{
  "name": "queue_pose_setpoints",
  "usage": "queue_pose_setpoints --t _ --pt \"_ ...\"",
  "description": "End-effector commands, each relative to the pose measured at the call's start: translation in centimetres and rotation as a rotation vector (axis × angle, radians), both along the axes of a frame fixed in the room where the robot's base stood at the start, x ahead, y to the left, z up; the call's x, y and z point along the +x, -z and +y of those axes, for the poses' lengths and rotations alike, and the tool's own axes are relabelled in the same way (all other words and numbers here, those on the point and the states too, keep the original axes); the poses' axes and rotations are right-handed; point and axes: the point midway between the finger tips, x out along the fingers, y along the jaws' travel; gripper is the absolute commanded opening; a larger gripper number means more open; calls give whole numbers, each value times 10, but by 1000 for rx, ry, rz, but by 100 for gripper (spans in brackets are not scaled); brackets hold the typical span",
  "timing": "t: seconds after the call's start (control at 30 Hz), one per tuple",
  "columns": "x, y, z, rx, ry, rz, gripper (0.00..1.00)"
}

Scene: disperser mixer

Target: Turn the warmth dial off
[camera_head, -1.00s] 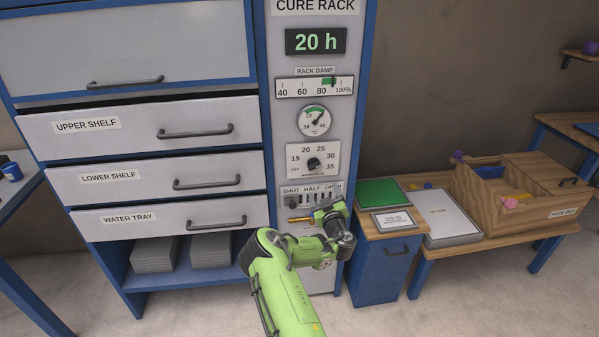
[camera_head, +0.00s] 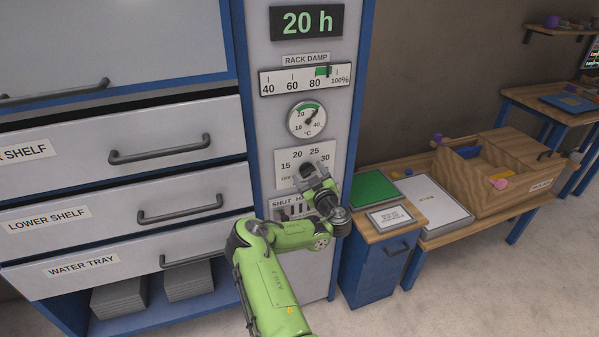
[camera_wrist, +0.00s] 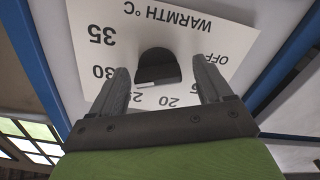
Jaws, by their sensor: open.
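The warmth dial is a dark knob (camera_wrist: 158,66) on a white plate (camera_wrist: 228,22) marked WARMTH °C, OFF and numbers up to 35. It appears upside down in the wrist view. Its pale edge faces the 20–25 side; I cannot tell its exact setting. My gripper (camera_wrist: 161,72) is open, one finger on each side of the knob, with visible gaps. I cannot tell whether the tips reach beside it or stop in front. In the head view, my gripper (camera_head: 315,184) is at the plate's lower right and partly hides the knob (camera_head: 307,170).
A SHUT/HALF/OPEN slider panel (camera_head: 284,213) sits just below the dial, partly behind my arm. A round temperature gauge (camera_head: 307,120) is above. Drawer handles (camera_head: 160,149) stick out at left. A small blue cabinet (camera_head: 380,262) stands at lower right.

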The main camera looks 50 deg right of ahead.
Motion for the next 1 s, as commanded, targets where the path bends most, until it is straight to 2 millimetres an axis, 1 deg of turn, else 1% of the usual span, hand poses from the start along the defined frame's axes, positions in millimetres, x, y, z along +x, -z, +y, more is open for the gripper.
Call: queue_pose_setpoints --t 0.27,0.6,0.63,0.87,1.0 --pt "-1 -1 -1 0 0 0 79" --pt "-1 -1 0 0 0 -1 27" --pt "-1 -1 0 0 0 -1 23" --pt "-1 -1 0 -17 0 9 23" --pt "0 -2 0 -58 -1 33 23"
